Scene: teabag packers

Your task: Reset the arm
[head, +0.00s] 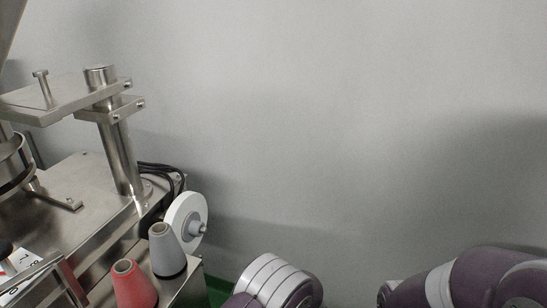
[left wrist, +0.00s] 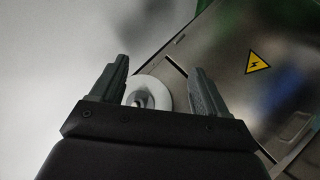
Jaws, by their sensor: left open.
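My left gripper (left wrist: 158,88) shows in the left wrist view with its two dark fingers spread apart and nothing between them. Behind the fingers is a white disc-shaped reel (left wrist: 154,82) on the side of the steel machine (left wrist: 225,50); the gripper is in front of it, at a distance I cannot tell. In the head view, parts of my arms show at the bottom edge, and neither gripper is visible there.
In the head view the steel packing machine (head: 85,185) stands at the left, with the white reel (head: 187,220), a grey cone spool (head: 166,250) and a red cone spool (head: 133,285). The plain grey wall (head: 350,120) fills the middle and right. A yellow warning label (left wrist: 257,63) is on the machine panel.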

